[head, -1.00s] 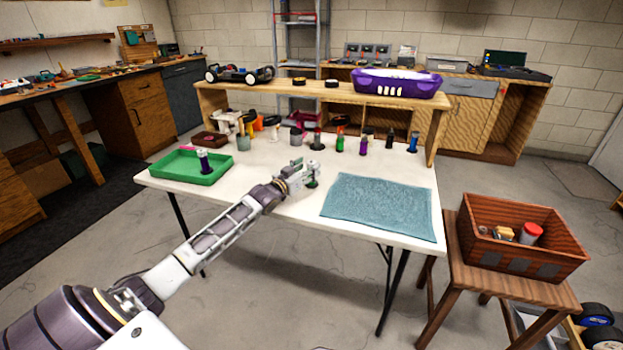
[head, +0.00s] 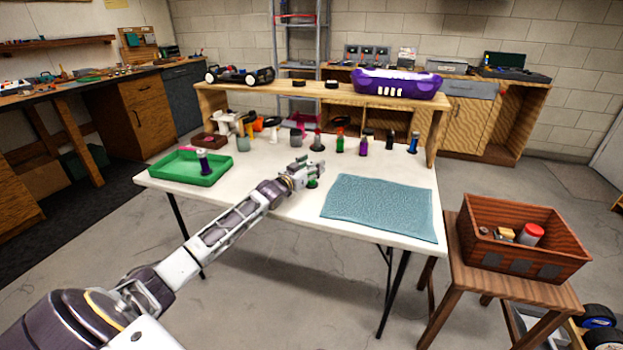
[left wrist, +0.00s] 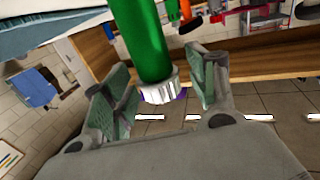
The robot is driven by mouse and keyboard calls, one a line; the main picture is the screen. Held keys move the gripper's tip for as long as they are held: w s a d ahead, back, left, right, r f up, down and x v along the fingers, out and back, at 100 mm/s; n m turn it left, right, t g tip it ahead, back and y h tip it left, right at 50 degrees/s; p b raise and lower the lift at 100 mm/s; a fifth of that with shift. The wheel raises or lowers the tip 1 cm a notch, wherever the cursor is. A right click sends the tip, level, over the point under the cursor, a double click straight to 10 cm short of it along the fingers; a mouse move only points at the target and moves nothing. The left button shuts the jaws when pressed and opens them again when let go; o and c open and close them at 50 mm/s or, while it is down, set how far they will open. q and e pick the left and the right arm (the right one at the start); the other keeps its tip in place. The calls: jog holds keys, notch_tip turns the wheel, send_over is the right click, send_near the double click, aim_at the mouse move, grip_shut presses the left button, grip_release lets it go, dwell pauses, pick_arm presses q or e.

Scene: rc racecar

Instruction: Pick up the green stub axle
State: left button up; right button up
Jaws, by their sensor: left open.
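The green stub axle shows in the left wrist view as a green cylinder (left wrist: 149,45) with a pale ridged collar at one end. It lies between the two spread fingers of my left gripper (left wrist: 163,72). The fingers are open and whether either touches it is unclear. In the head view my left gripper (head: 308,171) is over the white table, and only a bit of green (head: 313,183) shows below it; the rest is hidden. My right gripper is not in view.
A blue mat (head: 378,207) lies to the right of the gripper. A green tray (head: 185,177) with a purple part (head: 203,163) is on the left. Several coloured upright parts stand behind, including another green one (head: 340,145). A wooden shelf (head: 300,90) edges the table's back.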

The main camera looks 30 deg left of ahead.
pick_arm(q)
grip_shut()
dwell(0.3)
jog(key=shift+r, duration=0.15)
jog(key=shift+r, duration=0.65)
notch_tip(320, 180, up, 7)
jog(key=shift+f+p, duration=0.1)
jog(key=shift+p, duration=1.1)
jog(key=shift+r, duration=0.8)
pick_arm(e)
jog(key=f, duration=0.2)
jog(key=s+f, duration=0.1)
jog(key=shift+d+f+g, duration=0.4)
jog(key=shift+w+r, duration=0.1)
